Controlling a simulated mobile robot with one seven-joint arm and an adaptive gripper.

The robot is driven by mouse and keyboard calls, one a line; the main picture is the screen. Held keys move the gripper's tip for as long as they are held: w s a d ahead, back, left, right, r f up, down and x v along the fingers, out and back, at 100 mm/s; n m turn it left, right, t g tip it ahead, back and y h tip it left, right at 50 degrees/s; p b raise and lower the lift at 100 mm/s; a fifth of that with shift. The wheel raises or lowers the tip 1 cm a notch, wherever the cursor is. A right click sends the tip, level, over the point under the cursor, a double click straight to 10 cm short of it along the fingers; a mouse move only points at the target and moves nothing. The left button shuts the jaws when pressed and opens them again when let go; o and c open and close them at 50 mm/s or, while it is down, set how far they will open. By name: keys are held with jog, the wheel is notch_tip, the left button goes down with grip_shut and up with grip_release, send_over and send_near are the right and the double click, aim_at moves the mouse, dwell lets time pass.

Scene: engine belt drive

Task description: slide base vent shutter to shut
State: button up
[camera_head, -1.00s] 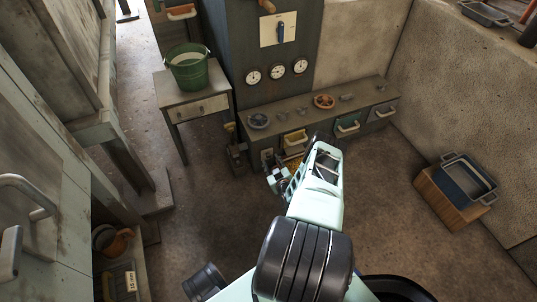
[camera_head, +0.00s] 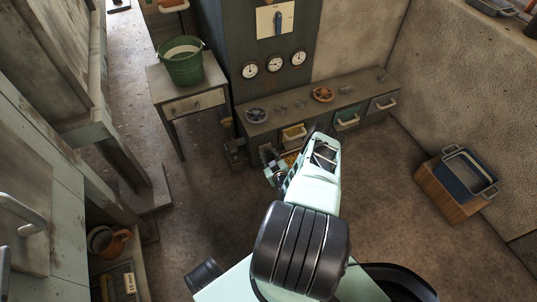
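My gripper (camera_head: 271,168) is at the low front of the dark bench (camera_head: 240,128), below the gauges. It is small and dark in the head view and partly hidden behind my pale arm, so I cannot tell whether its fingers are open or shut. A small pale patch and a yellowish, grille-like surface (camera_head: 290,158) show right beside it, low on the bench front under a yellow drawer (camera_head: 293,133). I cannot make out the vent shutter clearly or whether the gripper touches it.
A green bucket (camera_head: 181,61) stands on a small table (camera_head: 165,107) at left. Dials and a lever panel (camera_head: 275,19) are above the bench. A wooden crate with a blue tray (camera_head: 462,176) sits at right. The floor between is clear.

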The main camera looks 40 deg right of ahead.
grip_shut()
notch_tip(320, 180, up, 5)
jog(key=p, duration=0.4)
jog(key=shift+w, duration=0.1)
jog(key=shift+o, duration=0.9)
grip_release()
jog(key=shift+r, duration=0.1)
jog(key=shift+o, duration=0.9)
notch_tip(320, 180, up, 10)
